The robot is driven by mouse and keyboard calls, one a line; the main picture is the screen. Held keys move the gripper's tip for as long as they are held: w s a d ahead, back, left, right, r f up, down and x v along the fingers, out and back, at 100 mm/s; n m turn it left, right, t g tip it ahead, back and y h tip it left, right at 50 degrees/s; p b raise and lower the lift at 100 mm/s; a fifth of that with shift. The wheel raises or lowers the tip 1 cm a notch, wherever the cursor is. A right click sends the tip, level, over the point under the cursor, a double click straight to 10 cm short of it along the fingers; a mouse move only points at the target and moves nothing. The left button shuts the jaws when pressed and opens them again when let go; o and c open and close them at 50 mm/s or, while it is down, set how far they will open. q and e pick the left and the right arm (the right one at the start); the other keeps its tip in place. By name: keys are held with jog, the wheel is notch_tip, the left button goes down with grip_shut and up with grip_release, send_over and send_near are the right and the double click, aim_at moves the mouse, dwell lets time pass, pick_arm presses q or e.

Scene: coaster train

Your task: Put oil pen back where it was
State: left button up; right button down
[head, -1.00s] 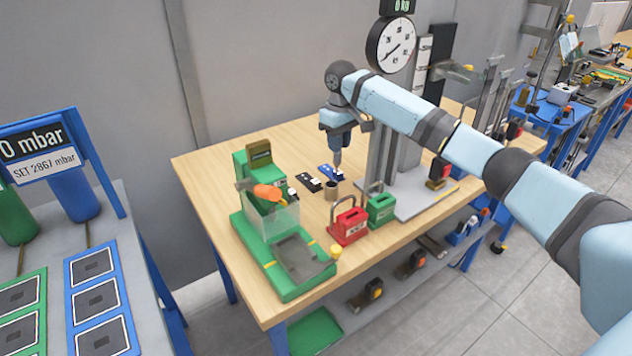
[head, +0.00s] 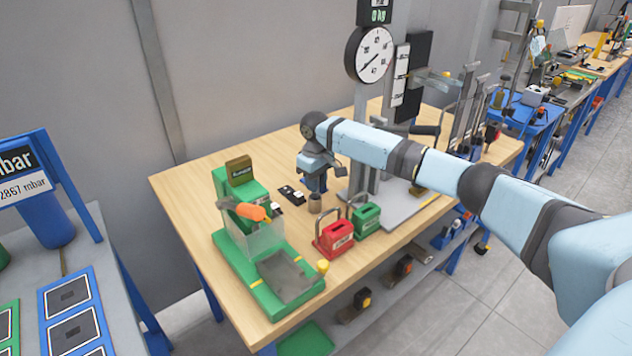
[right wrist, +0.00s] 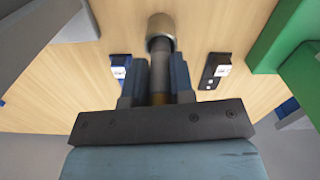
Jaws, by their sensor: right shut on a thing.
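The oil pen (right wrist: 160,72), a slim grey and brownish shaft, is between the two fingers of my right gripper (right wrist: 160,82), which is shut on it. The pen's far end lines up with the dark mouth of a small tan cup (right wrist: 160,27) in the right wrist view. I cannot tell how far inside the cup it is. In the head view the cup (head: 315,204) stands on the wooden table (head: 190,185), with my right gripper (head: 316,188) just behind and above it. The pen is hidden there. My left gripper is not in view.
A black block (head: 291,194) lies left of the cup, and a blue block (right wrist: 120,72) shows on its other side in the wrist view. A red padlock-shaped box (head: 334,238), a green one (head: 366,220) and a green machine (head: 265,265) stand nearby. A grey column stands behind.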

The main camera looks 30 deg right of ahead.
jog(key=c, duration=1)
grip_release()
notch_tip(320, 180, up, 12)
jog(key=shift+w+r, duration=0.1)
jog(key=shift+r, duration=0.05)
